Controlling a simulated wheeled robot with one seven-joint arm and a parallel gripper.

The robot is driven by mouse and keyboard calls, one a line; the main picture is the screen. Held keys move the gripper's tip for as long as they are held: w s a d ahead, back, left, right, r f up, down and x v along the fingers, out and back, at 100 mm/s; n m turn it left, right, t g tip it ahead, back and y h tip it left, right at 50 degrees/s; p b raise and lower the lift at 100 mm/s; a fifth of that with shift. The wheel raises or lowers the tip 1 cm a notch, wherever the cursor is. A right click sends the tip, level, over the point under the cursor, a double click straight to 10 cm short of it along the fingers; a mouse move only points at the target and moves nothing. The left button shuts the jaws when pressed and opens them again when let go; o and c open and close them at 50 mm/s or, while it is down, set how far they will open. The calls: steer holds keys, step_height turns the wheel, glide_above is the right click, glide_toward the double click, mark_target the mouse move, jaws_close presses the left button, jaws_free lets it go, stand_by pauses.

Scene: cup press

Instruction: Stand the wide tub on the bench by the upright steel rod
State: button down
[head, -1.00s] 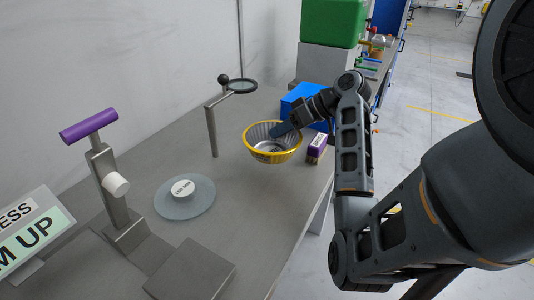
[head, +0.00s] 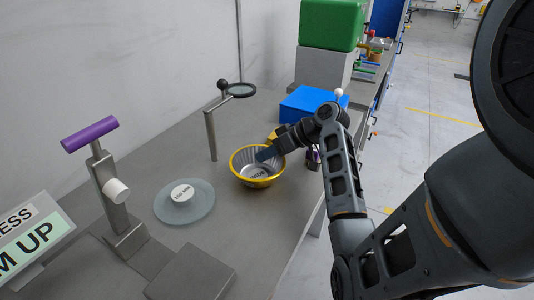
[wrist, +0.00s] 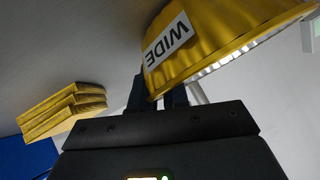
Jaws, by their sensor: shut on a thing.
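The wide tub (head: 240,172) is a ribbed bowl with a yellow rim; in the wrist view its yellow side (wrist: 225,45) carries a white WIDE label. My gripper (head: 266,155) is shut on the tub's wall at its far right side, and its fingers (wrist: 158,92) show at the wall in the wrist view. The tub looks roughly upright in the head view; whether its base touches the bench (head: 222,226) I cannot tell. The upright steel rod (head: 211,136) stands to the tub's left and behind it, apart from it, with a round lens on its top arm.
A yellow stack (wrist: 62,110) shows in the wrist view. Bench between rod and tub is clear.

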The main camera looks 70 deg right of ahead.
steer(key=c, duration=1.1)
jaws_free()
steer(key=shift+f, duration=0.1)
steer(key=v, duration=1.2)
